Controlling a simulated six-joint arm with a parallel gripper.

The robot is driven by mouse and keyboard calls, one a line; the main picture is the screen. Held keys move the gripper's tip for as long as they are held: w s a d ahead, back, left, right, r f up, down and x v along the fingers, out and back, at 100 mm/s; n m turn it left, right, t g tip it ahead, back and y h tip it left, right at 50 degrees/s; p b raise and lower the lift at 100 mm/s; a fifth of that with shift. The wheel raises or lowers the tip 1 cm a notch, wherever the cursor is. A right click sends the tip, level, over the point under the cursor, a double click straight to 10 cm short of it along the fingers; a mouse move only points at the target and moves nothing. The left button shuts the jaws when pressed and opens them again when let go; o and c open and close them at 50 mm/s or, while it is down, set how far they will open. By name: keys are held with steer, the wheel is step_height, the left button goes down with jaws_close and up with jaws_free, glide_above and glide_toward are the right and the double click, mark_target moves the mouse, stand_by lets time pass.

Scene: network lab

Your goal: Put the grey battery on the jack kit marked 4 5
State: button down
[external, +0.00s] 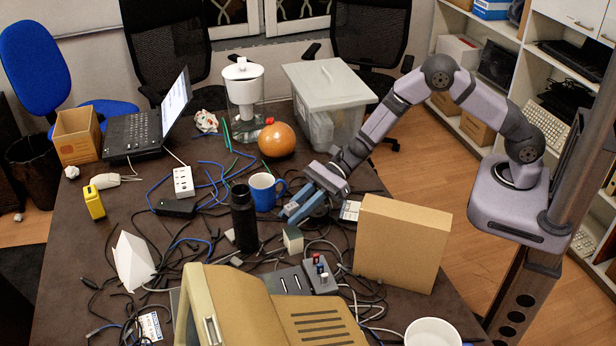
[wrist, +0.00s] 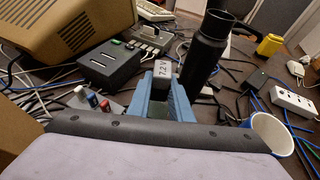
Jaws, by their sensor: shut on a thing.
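The grey battery (wrist: 162,69), with "7.2 V" on its face, is between the blue fingers of my gripper (wrist: 166,88) in the wrist view. My gripper is shut on it, and the battery shows just past the fingertips. In the external view my gripper (external: 290,211) is over the cluttered table, right of the black bottle. A grey box with coloured plugs (external: 321,279) stands below and right of it; it also shows left of the fingers in the wrist view (wrist: 115,109). A dark box with slots (wrist: 112,66) stands beside it. I cannot read a 4 5 mark on either.
The black bottle (external: 244,216) and blue mug (external: 264,191) stand close left of my gripper. A brown carton (external: 400,243) stands to the right. A beige case (external: 235,305) is at the front. Loose cables cover much of the table (external: 60,285).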

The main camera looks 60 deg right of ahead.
mark_target(295, 232)
steer(key=shift+f+p, duration=0.4)
steer(key=shift+f, duration=1.65)
steer(key=shift+f, duration=0.2)
steer(key=c, duration=1.6)
jaws_free()
steer(key=shift+r, duration=0.15)
steer(key=shift+d+r, duration=0.1)
steer(key=b+v, duration=0.2)
steer(key=v, duration=1)
